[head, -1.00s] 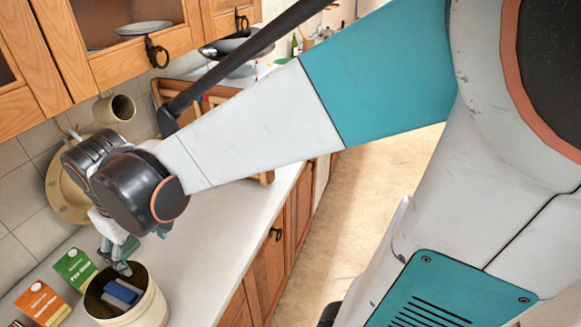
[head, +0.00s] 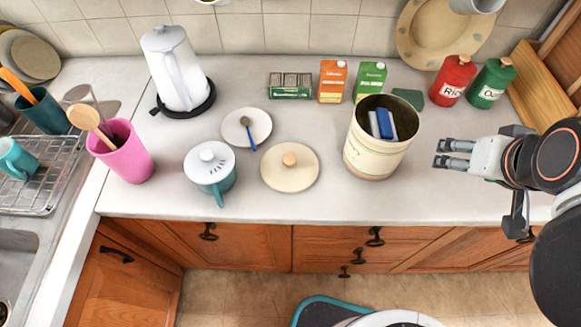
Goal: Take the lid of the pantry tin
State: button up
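The pantry tin (head: 368,158) is a cream round tin with dark lettering, standing open on the counter. A blue-and-white item (head: 382,124) sits inside it. A round cream lid with a wooden knob (head: 289,182) lies flat on the counter left of the tin, apart from it. My gripper (head: 441,154) is right of the tin, pointing left towards it, with the tin between it and the lid. Its two fingers are parted and hold nothing visible.
A teal lidded pot (head: 213,177) and a saucer with a spoon (head: 258,124) are near the lid. Orange (head: 333,82) and green (head: 371,80) cartons stand behind the tin. Red (head: 452,82) and green (head: 490,86) canisters stand behind my gripper. The counter's front strip is clear.

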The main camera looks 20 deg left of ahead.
aim_at(288, 168)
jog(key=j+u, duration=0.15)
jog(key=u, duration=0.2)
jog(key=j+u, duration=0.15)
jog(key=u, duration=0.2)
jog(key=j+u, duration=0.15)
jog(key=u, duration=0.2)
jog(key=k, duration=0.05)
